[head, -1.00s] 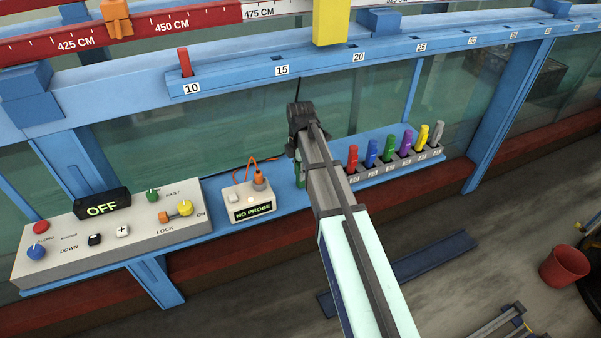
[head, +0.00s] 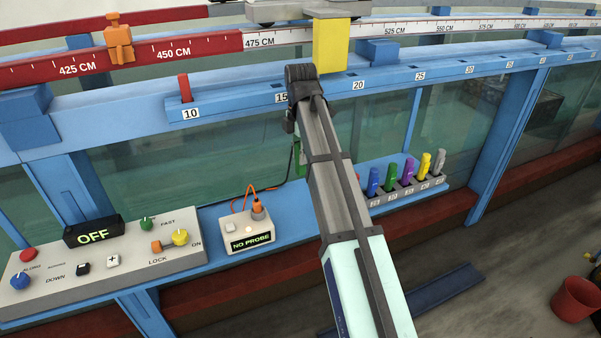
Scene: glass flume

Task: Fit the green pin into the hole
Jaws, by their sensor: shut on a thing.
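My gripper (head: 296,122) is in front of the blue rail near the 15 label, its fingers mostly hidden by the wrist. A green pin (head: 299,156) shows at the left of my arm, just below the gripper; it is held and partly hidden. The blue rail (head: 232,103) has small dark holes along its top, one by the 15 label (head: 278,86) and one by the 20 label (head: 352,74). The pin is below and apart from the rail's top. Another green pin (head: 392,176) stands in the grey rack (head: 412,190).
A red pin (head: 185,88) stands at the 10 label. A yellow block (head: 331,45) hangs just behind my gripper. Blue, purple, yellow and grey pins stand in the rack, partly behind my arm. A control box (head: 100,262) and a NO PROBE box (head: 249,231) with cables are at left.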

